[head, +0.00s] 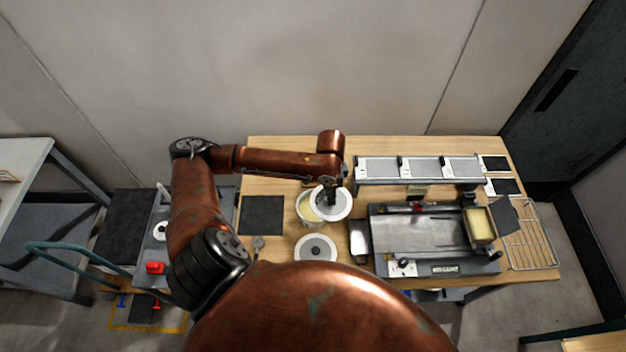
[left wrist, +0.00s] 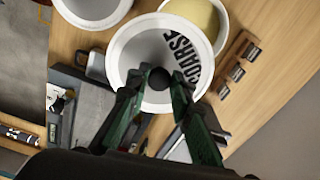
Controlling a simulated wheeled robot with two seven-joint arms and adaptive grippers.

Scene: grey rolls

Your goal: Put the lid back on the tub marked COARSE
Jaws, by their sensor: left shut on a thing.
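My left gripper (head: 331,197) is shut on the dark knob of a white round lid (head: 342,212). In the left wrist view my left gripper (left wrist: 158,84) has its fingers on both sides of the knob. The lid (left wrist: 133,58) shows black lettering that appears to read COARSE. An open white tub (head: 309,224) with pale cream contents stands just left of the lid, which partly overlaps it in view. The open tub's rim also shows in the left wrist view (left wrist: 225,22); no marking on its wall is readable. My right gripper is out of view.
A second white tub with its lid on (head: 303,250) stands nearer on the wooden table. A metal container (head: 359,240) and a grey machine (head: 420,235) stand to the right. A rack with several white plates (head: 418,170) is behind. A dark mat (head: 262,215) lies left.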

